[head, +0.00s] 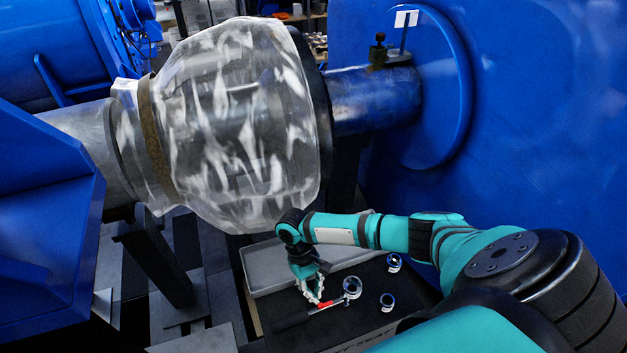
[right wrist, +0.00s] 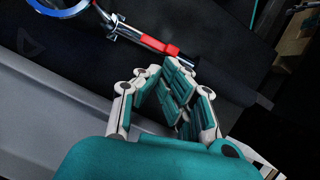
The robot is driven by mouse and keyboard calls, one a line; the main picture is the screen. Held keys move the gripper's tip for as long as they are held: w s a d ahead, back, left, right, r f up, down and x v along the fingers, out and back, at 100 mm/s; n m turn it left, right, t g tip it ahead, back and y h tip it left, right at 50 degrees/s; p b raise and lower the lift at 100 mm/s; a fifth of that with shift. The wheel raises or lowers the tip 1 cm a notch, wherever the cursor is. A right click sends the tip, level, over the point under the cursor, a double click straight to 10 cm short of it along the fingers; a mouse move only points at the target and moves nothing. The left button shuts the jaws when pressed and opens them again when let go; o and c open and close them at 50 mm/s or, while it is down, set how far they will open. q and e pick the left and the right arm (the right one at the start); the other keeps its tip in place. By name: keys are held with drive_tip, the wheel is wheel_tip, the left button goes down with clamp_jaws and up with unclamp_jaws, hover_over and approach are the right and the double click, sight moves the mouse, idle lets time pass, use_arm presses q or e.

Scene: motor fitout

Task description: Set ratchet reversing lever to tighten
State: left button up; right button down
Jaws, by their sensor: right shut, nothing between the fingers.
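The ratchet (head: 327,304) lies on the dark work surface in the head view, with a round ring-shaped head at its right end, a red section and a dark handle. Its chrome shaft and red section also show in the right wrist view (right wrist: 152,42), at the top. The reversing lever is too small to make out. My right gripper (head: 317,299) is at the red section in the head view. In the right wrist view its fingers (right wrist: 172,88) are shut and empty, just below the red section; I cannot tell whether they touch it. My left gripper is not in view.
Two ring-shaped parts (head: 394,262) (head: 387,301) lie to the right of the ratchet. A grey tray (head: 262,252) is behind it. A large plastic-wrapped coupling (head: 235,125) on a shaft and a blue housing (head: 540,130) rise above the work surface.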

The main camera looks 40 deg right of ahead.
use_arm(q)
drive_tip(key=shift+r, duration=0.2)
use_arm(e)
drive_tip(key=shift+s+a, duration=0.1)
idle(0.4)
drive_tip(key=shift+s+d+p, duration=0.2)
drive_tip(key=shift+d+p, duration=0.4)
drive_tip(key=shift+d, duration=0.2)
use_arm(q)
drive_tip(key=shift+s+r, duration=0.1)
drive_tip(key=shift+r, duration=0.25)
use_arm(e)
drive_tip(key=shift+r, duration=0.1)
